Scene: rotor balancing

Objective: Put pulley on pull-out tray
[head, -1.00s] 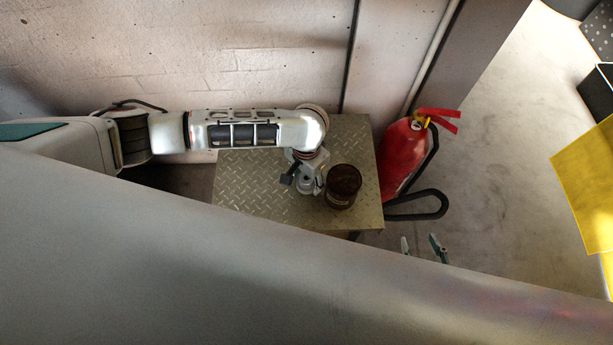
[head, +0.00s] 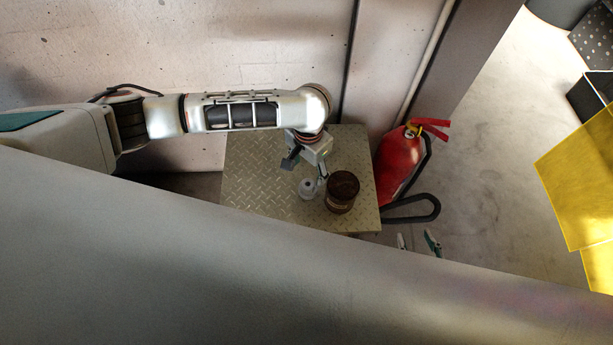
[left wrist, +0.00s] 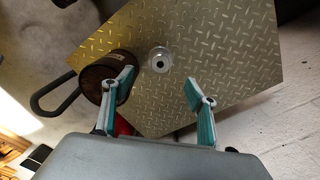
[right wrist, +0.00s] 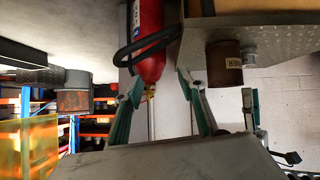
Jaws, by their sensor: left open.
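The pulley (head: 307,188), a small silver ring-like part, sits on the diamond-plate metal surface (head: 255,170), which looks like the tray. In the left wrist view the pulley (left wrist: 160,60) shows its round top with a dark centre hole, on the patterned plate (left wrist: 215,50). My left gripper (head: 318,176) is just above and beside it, fingers spread, holding nothing. In the left wrist view the open fingertips (left wrist: 161,78) are apart from the pulley. My right gripper (head: 417,241) is off the plate's front right; its fingers (right wrist: 160,82) are apart and empty.
A dark brown can (head: 342,191) stands on the plate right beside the pulley. A red fire extinguisher (head: 399,165) stands right of the plate. A wall is behind. A large grey surface (head: 200,270) fills the foreground. Yellow panels (head: 580,180) are at right.

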